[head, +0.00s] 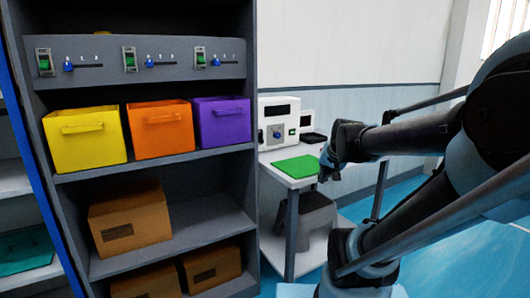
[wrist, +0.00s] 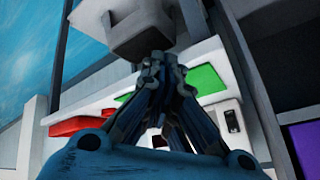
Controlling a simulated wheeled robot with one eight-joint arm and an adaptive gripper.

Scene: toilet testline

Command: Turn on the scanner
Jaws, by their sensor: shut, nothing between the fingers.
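A white boxy machine (head: 278,122), which looks like the scanner, stands on a white table beside the shelf in the head view. Its front has a dark display (head: 277,110), a blue knob (head: 277,133) and a small green switch (head: 293,131). My gripper (head: 325,174) is right of and in front of it, over the table's near right edge, apart from the machine. In the wrist view my gripper's fingers (wrist: 164,62) are together and empty. I cannot tell whether the machine is on.
A green mat (head: 297,167) lies on the table, with a grey stool (head: 317,213) below. The left shelf holds yellow (head: 85,138), orange (head: 160,131) and purple (head: 223,122) bins under a switch panel (head: 182,72). A red item (wrist: 85,123) shows in the wrist view.

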